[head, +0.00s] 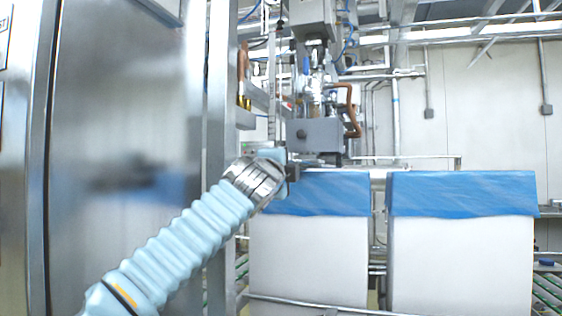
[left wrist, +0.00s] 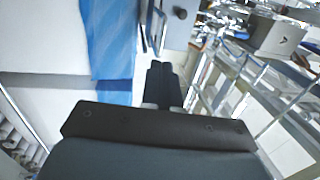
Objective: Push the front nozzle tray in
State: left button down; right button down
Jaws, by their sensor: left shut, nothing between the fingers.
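The nozzle unit is a grey metal block (head: 318,134) with a dark round knob, below the filling head in the middle of the head view. A thin flat edge, perhaps the front nozzle tray, shows under it, but I cannot tell how far it sticks out. My left gripper (head: 293,173) is at the lower left of this block, shut and empty. In the left wrist view, the shut dark fingers (left wrist: 164,80) point toward the grey metal part (left wrist: 178,28) with its black knob. I cannot tell whether they touch it. My right gripper is not in view.
Two white boxes with blue liners stand below and right of the nozzle unit, the nearer-left box (head: 308,262) and the right box (head: 460,262). A steel post (head: 221,150) and large steel cabinet (head: 125,150) stand at the left. A rail (head: 330,307) runs low in front.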

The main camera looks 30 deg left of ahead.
pick_arm(q)
jog(key=shift+p+x, duration=1.05)
jog(key=shift+x, duration=1.75)
